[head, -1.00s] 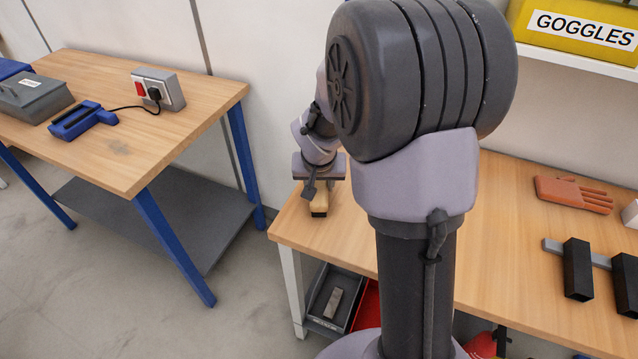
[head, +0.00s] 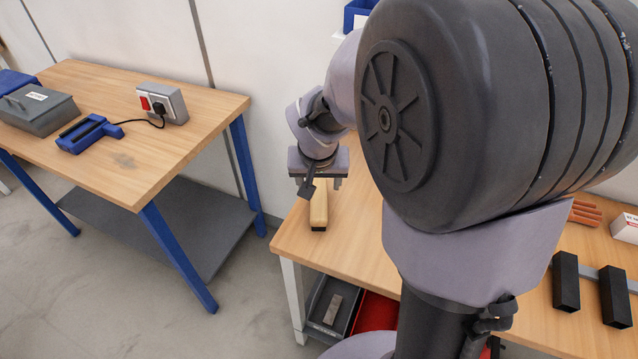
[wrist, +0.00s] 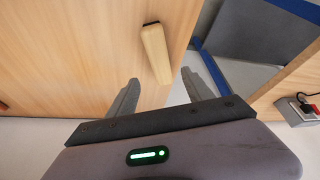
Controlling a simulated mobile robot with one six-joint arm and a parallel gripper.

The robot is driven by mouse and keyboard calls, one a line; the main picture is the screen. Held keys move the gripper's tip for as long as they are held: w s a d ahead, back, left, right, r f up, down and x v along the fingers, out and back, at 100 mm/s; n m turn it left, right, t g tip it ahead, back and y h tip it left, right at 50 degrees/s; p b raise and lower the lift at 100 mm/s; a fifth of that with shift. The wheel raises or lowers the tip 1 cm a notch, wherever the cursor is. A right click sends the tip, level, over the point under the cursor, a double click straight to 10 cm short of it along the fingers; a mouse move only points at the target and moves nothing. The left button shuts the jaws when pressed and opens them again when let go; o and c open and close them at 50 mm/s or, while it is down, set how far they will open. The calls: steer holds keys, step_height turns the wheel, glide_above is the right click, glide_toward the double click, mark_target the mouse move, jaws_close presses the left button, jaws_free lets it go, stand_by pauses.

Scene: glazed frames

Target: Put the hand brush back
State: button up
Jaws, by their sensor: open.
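The hand brush, a pale wooden bar with a dark end (head: 319,210), lies near the left end of the right-hand wooden bench. It also shows in the wrist view (wrist: 156,52), just past the fingertips, its black end pointing away. My gripper (head: 319,184) is open above and behind the brush in the head view. In the wrist view its two fingers (wrist: 160,78) are spread apart, with the near end of the brush between their tips. Nothing is held. The bristles are mostly hidden.
Grey bin (head: 330,309) and red bin (head: 376,313) sit under the bench. Black blocks (head: 566,281) and a white box (head: 625,228) lie at right. Another blue-legged bench (head: 120,160) bears a grey case (head: 38,108), blue tool (head: 88,133) and switch box (head: 170,103).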

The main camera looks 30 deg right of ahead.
steer(key=s+a+r+t+y, duration=0.1)
steer(key=s+a+r+y, duration=0.1)
steer(key=s+a+r, duration=0.3)
steer(key=s+a+r+n+y, duration=0.1)
steer(key=s+a+r, duration=0.4)
steer(key=s+a, duration=0.6)
steer(key=s+y, duration=0.1)
steer(key=s, duration=0.2)
steer(key=shift+s+r+t, duration=0.25)
steer(key=shift+t, duration=0.15)
steer(key=shift+d, duration=0.1)
